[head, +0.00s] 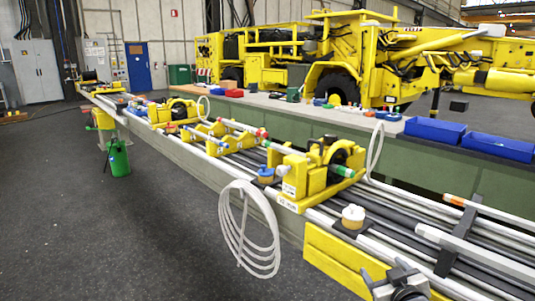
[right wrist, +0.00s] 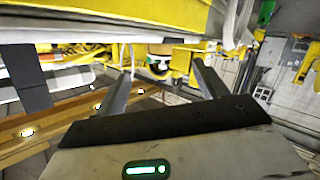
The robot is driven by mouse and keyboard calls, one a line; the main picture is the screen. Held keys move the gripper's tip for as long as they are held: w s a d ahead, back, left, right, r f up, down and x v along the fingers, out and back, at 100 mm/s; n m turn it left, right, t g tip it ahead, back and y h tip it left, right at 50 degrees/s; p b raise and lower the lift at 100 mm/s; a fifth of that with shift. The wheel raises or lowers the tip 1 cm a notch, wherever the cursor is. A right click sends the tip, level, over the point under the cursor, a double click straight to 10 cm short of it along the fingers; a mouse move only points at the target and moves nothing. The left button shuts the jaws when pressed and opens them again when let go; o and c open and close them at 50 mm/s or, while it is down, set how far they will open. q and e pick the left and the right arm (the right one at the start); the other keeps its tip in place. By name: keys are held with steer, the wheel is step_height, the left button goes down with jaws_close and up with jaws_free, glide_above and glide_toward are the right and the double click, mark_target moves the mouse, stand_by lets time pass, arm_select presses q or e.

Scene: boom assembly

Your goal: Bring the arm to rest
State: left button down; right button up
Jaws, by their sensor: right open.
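My right gripper (head: 392,281) shows at the bottom edge of the head view, beside the near end of the long yellow and grey boom (head: 322,239). In the right wrist view, the right gripper (right wrist: 164,82) has its two dark fingers spread wide apart, with nothing between them. Yellow structure (right wrist: 100,20) fills the top of that view, beyond the fingers. I cannot tell how far it is from them. My left gripper is not in view.
A white hose coil (head: 248,232) hangs on the boom's near side. A green can (head: 117,158) stands on the floor. A bench behind carries blue bins (head: 436,130). A yellow vehicle (head: 365,60) stands farther back. The dark floor (head: 90,240) at left is clear.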

steer(key=s+a+f+g+y, duration=0.1)
steer(key=s+a+f, duration=0.3)
steer(key=s, duration=0.6)
steer(key=s+a+f+g, duration=0.2)
steer(key=s+a+f, duration=0.2)
steer(key=s, duration=0.6)
steer(key=s+a+f+m+g+y, duration=0.1)
steer(key=s+a+f+g, duration=0.1)
steer(key=s+a+f, duration=0.2)
steer(key=s+f, duration=0.3)
steer(key=s, duration=0.3)
steer(key=shift+f+y, duration=0.25)
steer(key=shift+y, duration=0.05)
